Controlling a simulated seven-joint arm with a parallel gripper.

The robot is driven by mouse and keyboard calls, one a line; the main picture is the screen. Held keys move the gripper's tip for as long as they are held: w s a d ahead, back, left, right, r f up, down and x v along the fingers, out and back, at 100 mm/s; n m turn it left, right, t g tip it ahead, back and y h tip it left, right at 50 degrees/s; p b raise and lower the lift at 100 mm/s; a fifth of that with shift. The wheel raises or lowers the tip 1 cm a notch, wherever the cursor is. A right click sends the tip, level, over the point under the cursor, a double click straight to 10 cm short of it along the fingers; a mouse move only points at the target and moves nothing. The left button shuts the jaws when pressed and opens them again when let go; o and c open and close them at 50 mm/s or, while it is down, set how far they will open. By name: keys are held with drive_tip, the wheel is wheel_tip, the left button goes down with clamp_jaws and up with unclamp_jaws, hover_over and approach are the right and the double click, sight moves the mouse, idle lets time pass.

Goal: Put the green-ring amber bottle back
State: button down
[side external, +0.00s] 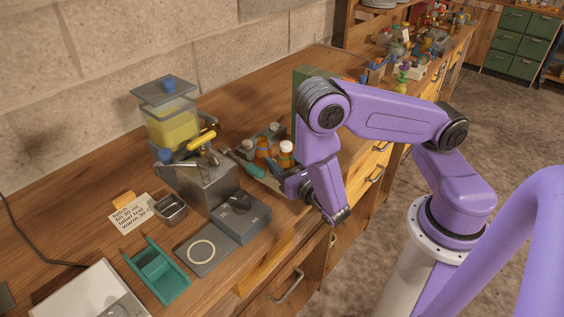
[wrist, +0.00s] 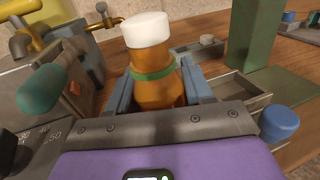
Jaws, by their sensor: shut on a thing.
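The green-ring amber bottle (wrist: 155,65) has a white cap and a green band around its neck. In the wrist view it stands between the two blue-grey fingers of my gripper (wrist: 160,90), which is shut on it. In the side external view its white cap (side external: 286,146) shows just beyond my gripper (side external: 291,183), over the bench beside the still. My gripper hides its lower part, so I cannot tell whether its base touches anything. A grey compartment tray (wrist: 242,88) lies behind and to the right of the bottle in the wrist view.
Another amber bottle (side external: 263,148) stands left of the held one. The still's yellow tank (side external: 170,122) and brass tap (wrist: 22,45) are to the left. A teal handle (wrist: 41,88), a green block (wrist: 257,40) and a blue-capped thing (wrist: 280,122) are close by.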

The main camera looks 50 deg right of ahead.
drive_tip(key=shift+f, duration=0.25)
drive_tip(key=shift+c, duration=2.3)
unclamp_jaws()
drive_tip(key=shift+f, duration=0.1)
